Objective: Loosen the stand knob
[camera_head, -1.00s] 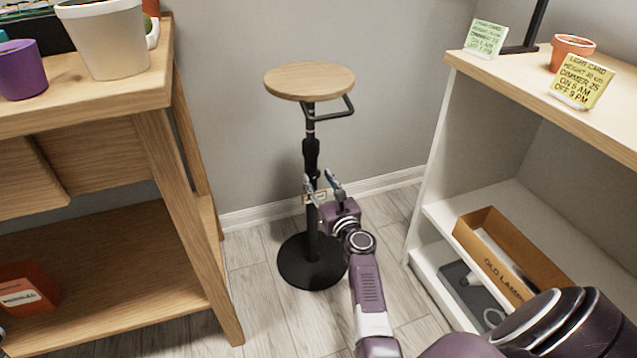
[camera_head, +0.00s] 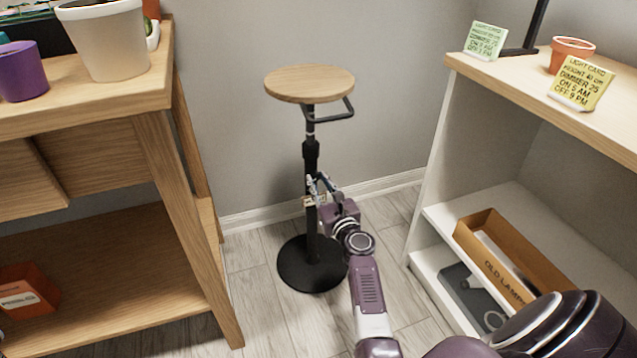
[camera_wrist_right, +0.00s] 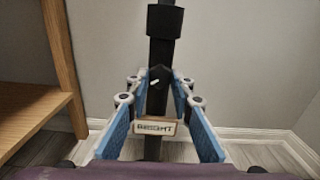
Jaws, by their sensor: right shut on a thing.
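The stand has a round wooden top (camera_head: 310,84), a black pole (camera_head: 311,160) and a round black base (camera_head: 305,278) on the floor. The stand knob (camera_wrist_right: 157,77) is a small dark knob with a white mark on the pole, in the right wrist view. My right gripper (camera_head: 318,182) reaches the pole below its thicker collar. Its blue fingers are shut on the knob, one on each side. In the head view the fingers hide the knob. A small height label (camera_wrist_right: 155,127) sits on the pole below the knob. My left gripper is not in view.
A wooden bench (camera_head: 160,130) with pots stands at the left. A white shelf unit (camera_head: 440,170) at the right carries cards and a small pot (camera_head: 571,52), with a cardboard box (camera_head: 478,227) inside. The wall is close behind the stand.

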